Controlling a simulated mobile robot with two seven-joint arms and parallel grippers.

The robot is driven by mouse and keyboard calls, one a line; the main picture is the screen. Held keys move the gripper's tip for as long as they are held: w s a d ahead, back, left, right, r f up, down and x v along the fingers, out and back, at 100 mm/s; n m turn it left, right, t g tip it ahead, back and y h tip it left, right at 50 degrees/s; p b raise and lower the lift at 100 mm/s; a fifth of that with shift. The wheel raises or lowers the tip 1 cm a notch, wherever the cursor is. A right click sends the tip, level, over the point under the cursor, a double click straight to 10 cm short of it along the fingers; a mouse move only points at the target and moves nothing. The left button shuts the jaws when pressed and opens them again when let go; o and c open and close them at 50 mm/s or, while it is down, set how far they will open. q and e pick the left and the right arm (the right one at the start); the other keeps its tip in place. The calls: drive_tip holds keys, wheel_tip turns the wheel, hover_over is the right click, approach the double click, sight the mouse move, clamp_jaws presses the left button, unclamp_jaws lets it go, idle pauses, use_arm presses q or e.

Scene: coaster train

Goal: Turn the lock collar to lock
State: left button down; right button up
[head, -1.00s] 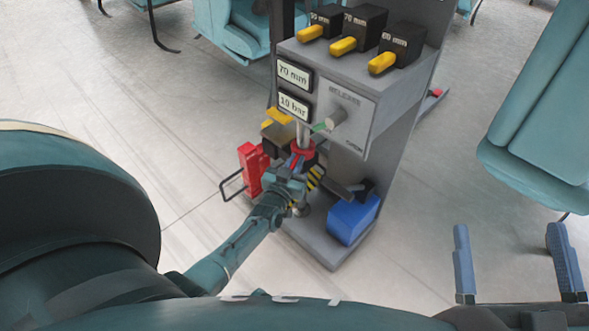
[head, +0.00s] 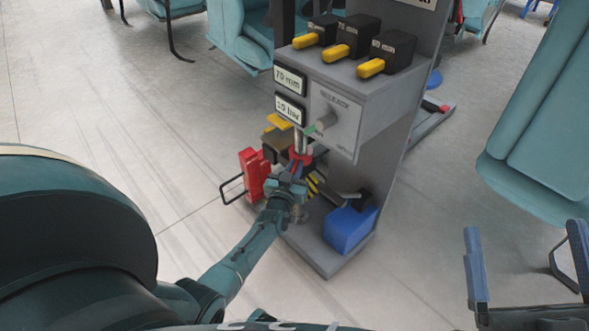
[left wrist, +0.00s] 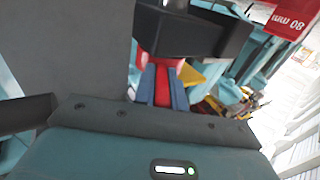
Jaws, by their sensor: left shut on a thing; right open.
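The lock collar (head: 306,155) is a red part low on the vertical metal post of the grey machine, below its displays, in the head view. My left gripper (head: 296,167) reaches up to it from below. In the left wrist view its blue fingers (left wrist: 162,85) are shut on a red piece of the collar (left wrist: 162,92). The fingers hide part of the collar, and no lock marking is readable. My right gripper (head: 527,250) is open and empty at the lower right, away from the machine.
Teal seats (head: 535,140) stand around; floor in front is open.

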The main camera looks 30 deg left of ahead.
use_arm(q)
drive_tip(key=shift+r, duration=0.1)
drive_tip(key=c, duration=1.4)
unclamp_jaws()
drive_tip(key=shift+c, duration=0.2)
drive_tip(key=shift+s, duration=0.1)
